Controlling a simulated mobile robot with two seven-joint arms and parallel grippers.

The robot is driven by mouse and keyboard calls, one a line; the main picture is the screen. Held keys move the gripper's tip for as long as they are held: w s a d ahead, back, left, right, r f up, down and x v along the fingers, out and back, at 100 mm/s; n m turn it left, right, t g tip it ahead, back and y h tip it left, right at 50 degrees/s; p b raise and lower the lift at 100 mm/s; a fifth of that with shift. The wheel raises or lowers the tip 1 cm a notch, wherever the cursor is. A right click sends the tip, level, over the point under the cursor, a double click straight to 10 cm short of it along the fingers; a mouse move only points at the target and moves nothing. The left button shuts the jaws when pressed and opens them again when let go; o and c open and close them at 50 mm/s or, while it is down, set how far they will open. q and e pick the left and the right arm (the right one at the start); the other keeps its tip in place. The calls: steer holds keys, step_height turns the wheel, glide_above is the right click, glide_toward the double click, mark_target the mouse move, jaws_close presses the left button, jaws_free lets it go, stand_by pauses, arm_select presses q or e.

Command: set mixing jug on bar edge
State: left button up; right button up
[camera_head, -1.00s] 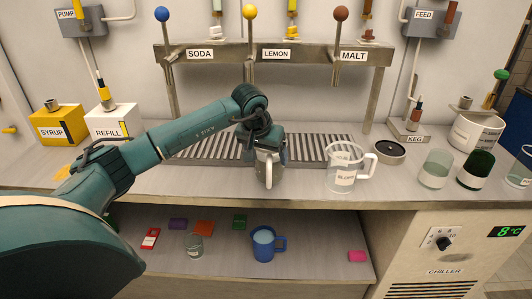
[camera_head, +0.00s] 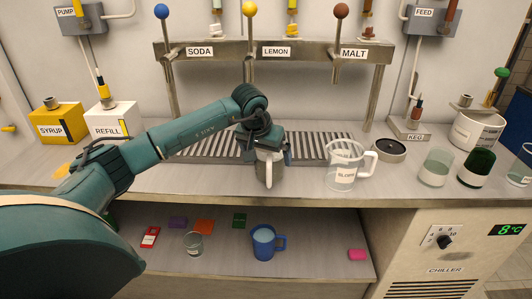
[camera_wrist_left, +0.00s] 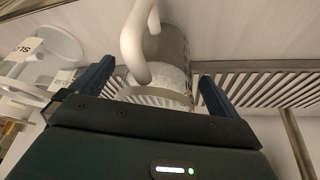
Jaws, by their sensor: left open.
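The mixing jug (camera_head: 268,170) has a grey band and a pale handle facing the front. It stands upright on the bar counter, between the drip grate and the front edge. My left gripper (camera_head: 266,152) is at the jug from behind and above. In the left wrist view the jug (camera_wrist_left: 172,50) lies between the two open fingers of the left gripper (camera_wrist_left: 153,86), with gaps on both sides. The fingers partly hide the jug's upper part in the head view. My right gripper is not in view.
A clear SLOPS jug (camera_head: 345,170) stands close on the right. The drip grate (camera_head: 205,148) lies behind, under the tap rail (camera_head: 225,52). A blue mug (camera_head: 264,243) and a small glass (camera_head: 194,244) stand on the lower shelf. The front counter strip (camera_head: 210,187) left of the jug is clear.

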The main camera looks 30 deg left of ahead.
arm_select(q)
steer(key=shift+f, duration=0.1)
steer(key=v, duration=1.3)
steer(key=shift+r+b, duration=0.2)
steer(key=shift+b, duration=0.1)
steer(key=shift+d, duration=0.15)
